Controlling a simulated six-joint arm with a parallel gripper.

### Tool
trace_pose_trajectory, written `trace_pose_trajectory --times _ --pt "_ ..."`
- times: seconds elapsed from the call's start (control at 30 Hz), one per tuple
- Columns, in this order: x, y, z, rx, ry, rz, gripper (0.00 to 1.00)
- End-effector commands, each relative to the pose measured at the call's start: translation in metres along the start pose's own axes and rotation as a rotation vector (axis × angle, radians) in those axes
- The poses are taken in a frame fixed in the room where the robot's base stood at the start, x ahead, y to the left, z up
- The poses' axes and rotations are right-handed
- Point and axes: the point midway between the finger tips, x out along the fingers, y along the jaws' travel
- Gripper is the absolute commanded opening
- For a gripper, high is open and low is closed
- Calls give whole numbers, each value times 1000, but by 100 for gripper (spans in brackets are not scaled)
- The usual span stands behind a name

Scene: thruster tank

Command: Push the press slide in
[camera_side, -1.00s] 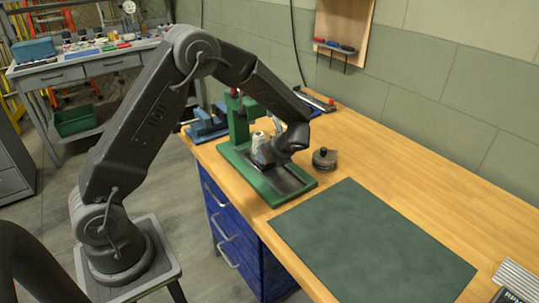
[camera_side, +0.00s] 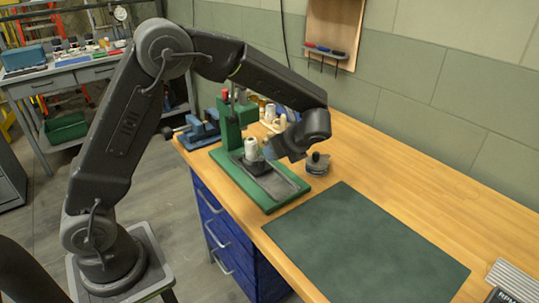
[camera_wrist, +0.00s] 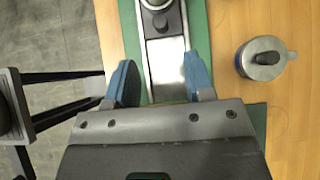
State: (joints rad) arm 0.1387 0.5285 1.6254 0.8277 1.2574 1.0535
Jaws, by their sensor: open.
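The press (camera_side: 230,128) is a green frame on a green base at the table's left. Its dark slide (camera_side: 257,167) sits on the metal track, close to the column, and carries a pale cylindrical part (camera_side: 251,149). In the wrist view the slide (camera_wrist: 174,22) with its dark knob is at the top, beyond my fingertips, above a bare stretch of bright track (camera_wrist: 166,75). My gripper (camera_wrist: 162,80) has its blue fingers apart over the track with nothing between them. In the side view my gripper (camera_side: 271,151) hovers by the slide's front; contact is unclear.
A round metal pot with a black knob (camera_side: 318,164) stands just right of the press; the wrist view also shows it (camera_wrist: 263,60). A dark green mat (camera_side: 365,245) lies in front. A blue vise (camera_side: 200,133) and small items are behind.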

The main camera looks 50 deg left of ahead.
Motion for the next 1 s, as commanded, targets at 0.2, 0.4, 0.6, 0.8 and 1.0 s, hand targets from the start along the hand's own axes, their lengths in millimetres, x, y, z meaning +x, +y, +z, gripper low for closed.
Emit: trace_pose_trajectory --times 0.2,0.4,0.6,0.8,1.0 --pt "-24 0 0 0 0 -1 48" --pt "-27 0 0 0 0 1 48" --pt "-27 0 0 -5 0 1 48" --pt "-27 0 0 -218 0 1 48" --pt "-26 0 0 -716 0 1 48"
